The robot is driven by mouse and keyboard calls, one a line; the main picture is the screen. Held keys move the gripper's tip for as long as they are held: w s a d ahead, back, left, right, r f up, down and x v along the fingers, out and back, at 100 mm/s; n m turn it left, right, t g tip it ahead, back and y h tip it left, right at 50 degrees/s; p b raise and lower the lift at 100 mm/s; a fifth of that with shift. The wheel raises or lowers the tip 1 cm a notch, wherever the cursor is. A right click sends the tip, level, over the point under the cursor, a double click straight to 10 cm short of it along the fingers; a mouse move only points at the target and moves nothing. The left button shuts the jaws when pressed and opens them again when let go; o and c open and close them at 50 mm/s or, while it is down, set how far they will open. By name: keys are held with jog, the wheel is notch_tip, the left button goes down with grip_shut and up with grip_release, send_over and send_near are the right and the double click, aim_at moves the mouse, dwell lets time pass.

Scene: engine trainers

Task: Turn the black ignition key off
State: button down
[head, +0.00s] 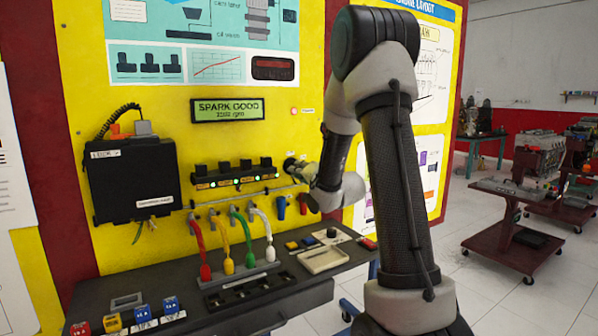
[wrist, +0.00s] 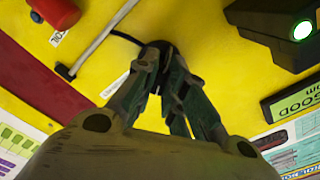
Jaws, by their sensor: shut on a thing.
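My gripper (head: 292,165) is at the yellow panel, to the right of the row of black coils. In the wrist view my gripper's fingers (wrist: 164,62) are closed together at the tips on a small black piece, the black ignition key (wrist: 160,46). Most of the key is hidden between the fingertips, so its turn angle cannot be told. In the head view the key is hidden behind my gripper. A display (head: 228,109) above the coils reads "SPARK GOOD".
The black coils (head: 235,174) with green lights sit just left of my gripper. A thin grey rod (wrist: 103,38) runs close by the fingers. Red, yellow, green and white leads (head: 238,238) stand on the dark bench (head: 345,258) below. A black box (head: 133,178) hangs at the left.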

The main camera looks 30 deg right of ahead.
jog(key=n, duration=1)
jog(key=shift+n, duration=0.3)
dwell(0.4)
jog(key=c, duration=1.5)
grip_release()
jog(key=s, duration=0.7)
jog(key=shift+s+d, duration=0.2)
jog(key=shift+s, duration=0.05)
